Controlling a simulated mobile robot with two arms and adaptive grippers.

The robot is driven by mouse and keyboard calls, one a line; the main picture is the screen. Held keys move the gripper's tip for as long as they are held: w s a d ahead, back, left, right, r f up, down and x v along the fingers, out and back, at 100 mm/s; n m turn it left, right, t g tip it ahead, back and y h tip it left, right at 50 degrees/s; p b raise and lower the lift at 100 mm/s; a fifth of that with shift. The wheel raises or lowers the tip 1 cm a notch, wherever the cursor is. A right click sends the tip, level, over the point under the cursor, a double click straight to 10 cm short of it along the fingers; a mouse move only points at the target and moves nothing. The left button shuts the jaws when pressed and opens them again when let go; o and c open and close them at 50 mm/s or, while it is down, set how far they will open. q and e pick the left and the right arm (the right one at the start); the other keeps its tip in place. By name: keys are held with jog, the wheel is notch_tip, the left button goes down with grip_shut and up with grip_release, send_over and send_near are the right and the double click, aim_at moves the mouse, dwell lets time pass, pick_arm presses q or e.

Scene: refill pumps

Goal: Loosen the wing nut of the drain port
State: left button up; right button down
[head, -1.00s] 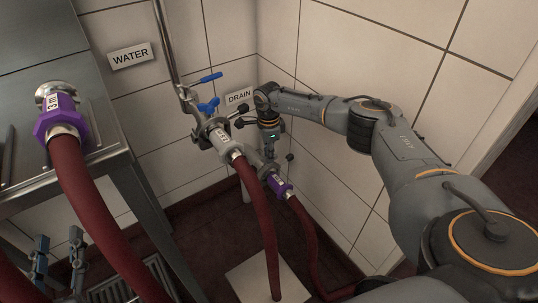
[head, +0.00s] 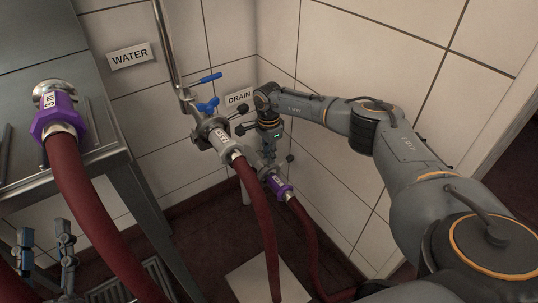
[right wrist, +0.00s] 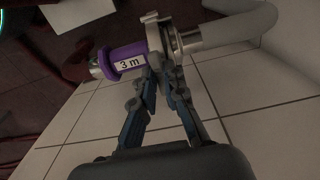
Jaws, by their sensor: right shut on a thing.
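The drain port clamp (right wrist: 154,38) joins a purple "3 m" hose end (right wrist: 124,60) to a metal pipe (right wrist: 225,30) in the right wrist view. My right gripper (right wrist: 160,68) comes up to this clamp, its fingers converged and shut on the wing nut, which they mostly hide. In the head view my right gripper (head: 268,148) points down below the DRAIN sign (head: 239,97), just above the purple hose end (head: 278,186). My left gripper (head: 45,245) is at the bottom left, fingers apart, empty and away from the port.
A light-coloured coupling (head: 221,141) with a red hose (head: 258,215) stands just left of the drain port, below a blue-handled valve (head: 208,105). Another purple hose end (head: 54,114) is at the steel table on the left. Tiled walls (head: 330,180) close off the corner.

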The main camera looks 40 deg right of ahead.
jog(key=c, duration=1.4)
grip_release()
jog(key=shift+r, duration=0.1)
jog(key=shift+r, duration=3.9)
jog(key=shift+w, duration=0.1)
